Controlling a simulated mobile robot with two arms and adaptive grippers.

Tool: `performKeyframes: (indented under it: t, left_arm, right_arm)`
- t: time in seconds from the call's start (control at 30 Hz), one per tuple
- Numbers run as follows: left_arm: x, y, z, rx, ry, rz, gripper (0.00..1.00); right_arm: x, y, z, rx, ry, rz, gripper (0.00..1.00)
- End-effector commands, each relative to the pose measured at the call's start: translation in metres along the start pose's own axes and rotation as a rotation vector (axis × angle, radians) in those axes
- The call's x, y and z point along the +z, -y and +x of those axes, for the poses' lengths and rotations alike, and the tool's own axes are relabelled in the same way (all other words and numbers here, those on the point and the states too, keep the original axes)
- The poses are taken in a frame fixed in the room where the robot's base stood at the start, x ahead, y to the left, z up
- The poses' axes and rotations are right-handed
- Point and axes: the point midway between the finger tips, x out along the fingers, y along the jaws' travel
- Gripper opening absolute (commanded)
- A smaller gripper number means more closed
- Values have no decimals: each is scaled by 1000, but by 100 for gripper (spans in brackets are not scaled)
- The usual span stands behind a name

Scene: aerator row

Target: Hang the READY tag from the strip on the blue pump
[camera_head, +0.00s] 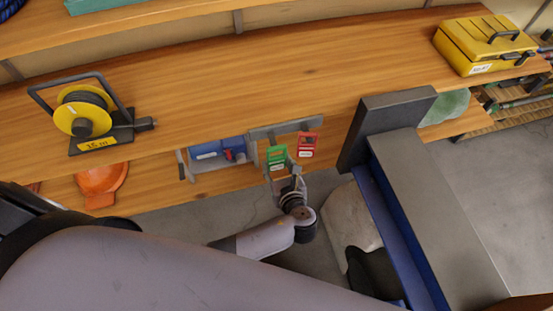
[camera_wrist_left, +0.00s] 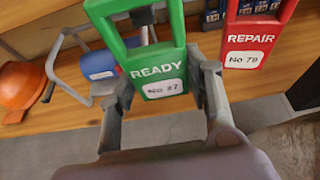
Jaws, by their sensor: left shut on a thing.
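The green READY tag (camera_head: 277,157) is at the grey strip (camera_head: 284,129) on the shelf edge; in the left wrist view the tag (camera_wrist_left: 155,70) reads "READY". My left gripper (camera_head: 285,180) is shut on its lower part, one finger at each side. A grey peg shows through the tag's opening; I cannot tell whether the tag still rests on it. A red REPAIR tag (camera_head: 307,145) hangs to the right, also in the left wrist view (camera_wrist_left: 256,40). The blue pump (camera_head: 207,150) sits in a grey frame to the left, with a red part. My right gripper is not in view.
A yellow cable reel (camera_head: 82,115) stands on the wooden shelf at left, and an orange helmet (camera_head: 100,178) below it. A yellow toolbox (camera_head: 480,48) is at the back right. A grey and blue machine body (camera_head: 430,200) fills the right. The shelf middle is clear.

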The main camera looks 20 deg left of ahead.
Motion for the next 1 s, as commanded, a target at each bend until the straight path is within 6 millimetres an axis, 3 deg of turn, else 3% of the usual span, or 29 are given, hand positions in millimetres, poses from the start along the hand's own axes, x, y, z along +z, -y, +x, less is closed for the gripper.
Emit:
performKeyframes:
  t: [1.0]
  left_arm:
    - [-17,0,-42,-1,1,-1,24]
  right_arm:
    - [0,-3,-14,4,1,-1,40]
